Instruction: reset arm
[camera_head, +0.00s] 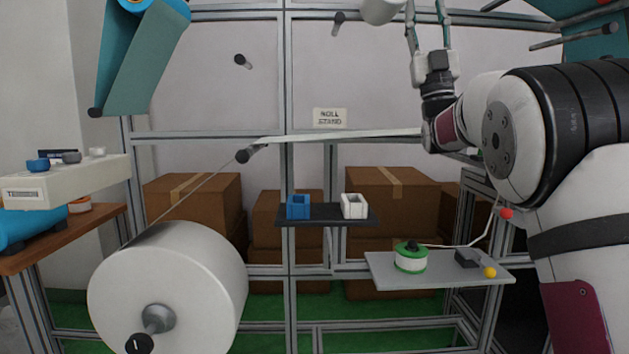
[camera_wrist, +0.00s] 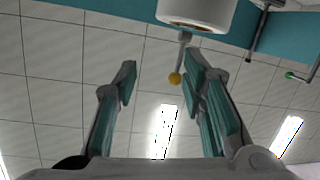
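My gripper (camera_head: 427,12) is at the upper right of the head view, raised with its fingers pointing up. The two fingers stand apart. My arm is bent upward at the right of the head view. The gripper holds nothing that I can see.
A white cylinder (camera_head: 382,10) hangs close to the left of my gripper. A large white roll (camera_head: 170,290) stands at the lower left. A black shelf (camera_head: 325,221) bears a blue block (camera_head: 298,207) and a white block (camera_head: 354,206). A grey shelf (camera_head: 440,277) holds a green-and-white spool (camera_head: 410,261).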

